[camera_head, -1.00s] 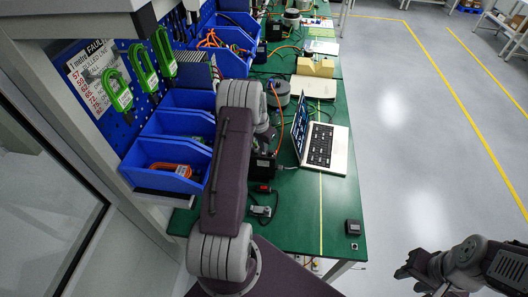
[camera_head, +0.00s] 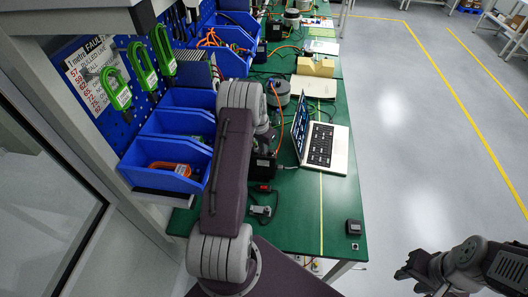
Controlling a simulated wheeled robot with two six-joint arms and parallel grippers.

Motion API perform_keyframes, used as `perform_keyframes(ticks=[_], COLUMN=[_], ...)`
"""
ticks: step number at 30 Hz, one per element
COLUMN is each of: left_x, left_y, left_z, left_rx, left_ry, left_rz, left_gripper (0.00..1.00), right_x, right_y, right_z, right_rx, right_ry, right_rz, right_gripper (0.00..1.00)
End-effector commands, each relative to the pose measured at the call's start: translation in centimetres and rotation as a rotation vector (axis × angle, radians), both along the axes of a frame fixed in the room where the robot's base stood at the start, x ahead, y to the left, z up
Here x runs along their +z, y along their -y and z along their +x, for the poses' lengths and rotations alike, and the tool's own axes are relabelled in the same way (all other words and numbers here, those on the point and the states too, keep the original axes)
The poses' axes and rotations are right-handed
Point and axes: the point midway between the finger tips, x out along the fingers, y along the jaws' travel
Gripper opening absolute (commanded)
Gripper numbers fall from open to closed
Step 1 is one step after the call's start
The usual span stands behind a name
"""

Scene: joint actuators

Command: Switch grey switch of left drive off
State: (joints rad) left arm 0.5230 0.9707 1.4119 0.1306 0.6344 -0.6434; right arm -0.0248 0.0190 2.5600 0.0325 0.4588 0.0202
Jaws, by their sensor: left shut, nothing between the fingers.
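My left arm reaches forward over the green workbench (camera_head: 300,215). My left gripper (camera_head: 266,146) points down at the bench, small and partly hidden by its own wrist; it is shut and empty. Just below it sits a black box-shaped unit (camera_head: 263,168) with cables, possibly a drive. A grey round actuator (camera_head: 280,91) stands farther back. The grey switch is too small or hidden to make out, and I cannot tell its position. My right gripper (camera_head: 410,266) hangs over the floor at the lower right, away from the bench; its jaw opening is unclear.
An open laptop (camera_head: 322,146) stands right of the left gripper. Blue bins (camera_head: 165,152) line the left side below a tool board. Cables (camera_head: 262,205) lie on the bench. The floor at right is clear.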

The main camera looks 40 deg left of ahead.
Motion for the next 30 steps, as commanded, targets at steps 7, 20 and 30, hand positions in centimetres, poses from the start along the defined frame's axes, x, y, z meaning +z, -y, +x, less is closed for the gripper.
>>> perform_keyframes(ticks=[7, 20, 30], left_x=[-0.4, 1.0, 4.4], left_y=[0.0, 0.0, 0.0], left_z=[0.0, 0.0, 0.0], left_rx=[0.000, 0.000, 0.000], left_ry=[0.000, 0.001, 0.001], left_rz=[0.000, 0.000, 0.000], left_gripper=[0.00, 0.00, 0.00], right_x=[-0.3, 0.8, 3.2], right_y=[0.0, 0.0, 0.0], right_z=[0.0, 0.0, 0.0], right_rx=[0.000, 0.000, 0.000], right_ry=[0.000, 0.000, 0.000], right_rz=[0.000, 0.000, 0.000], right_gripper=[0.36, 0.36, 0.36])
